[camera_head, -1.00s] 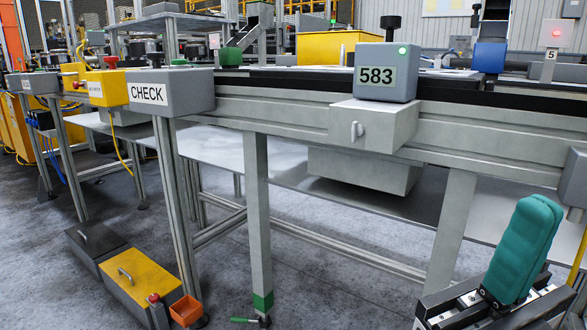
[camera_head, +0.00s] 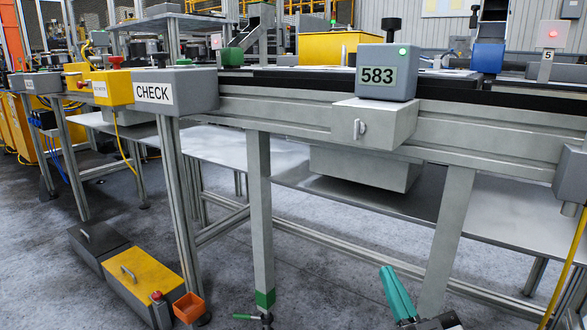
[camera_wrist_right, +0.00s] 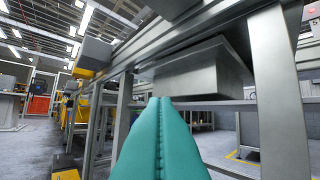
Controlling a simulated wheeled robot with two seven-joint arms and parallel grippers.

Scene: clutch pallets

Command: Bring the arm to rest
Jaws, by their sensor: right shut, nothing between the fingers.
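My right gripper (camera_head: 396,292) shows at the bottom right of the head view, low in front of the conveyor frame. Its two teal fingers are together with nothing between them. In the right wrist view the same fingers (camera_wrist_right: 160,105) point forward, pressed side by side, toward the underside of the conveyor frame. Most of the right arm is out of view. My left gripper is in neither view.
The grey conveyor frame (camera_head: 300,118) with its legs (camera_head: 259,200) spans the view. A 583 box (camera_head: 388,72) and a CHECK box (camera_head: 186,88) are on it. A yellow-topped box (camera_head: 142,279) and an orange bin (camera_head: 188,308) stand on the floor. Open floor lies between the legs.

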